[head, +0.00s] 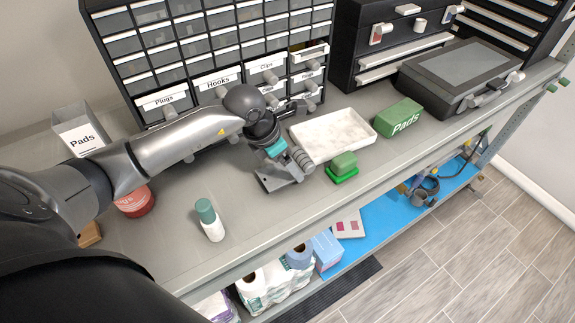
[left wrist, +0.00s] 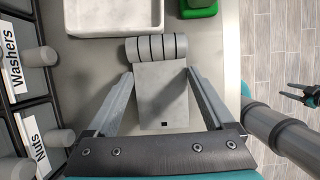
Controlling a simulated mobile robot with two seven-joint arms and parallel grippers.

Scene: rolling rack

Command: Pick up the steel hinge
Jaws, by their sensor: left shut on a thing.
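The steel hinge (left wrist: 160,88) is a grey plate with a ribbed barrel at its far end. In the left wrist view its plate lies between the two fingers of my left gripper (left wrist: 163,82), which is shut on it. In the head view the left gripper (head: 283,172) is low over the bench, and the hinge's ribbed barrel (head: 301,160) shows beside its fingers. I cannot tell whether the hinge touches the bench top. My right gripper (left wrist: 289,92) appears small at the right edge of the left wrist view, over the floor, its fingers apart and empty.
A white tray (head: 335,118) lies just behind the hinge, and a green block (head: 343,165) sits to its right. Labelled drawers (head: 218,82) rise behind.

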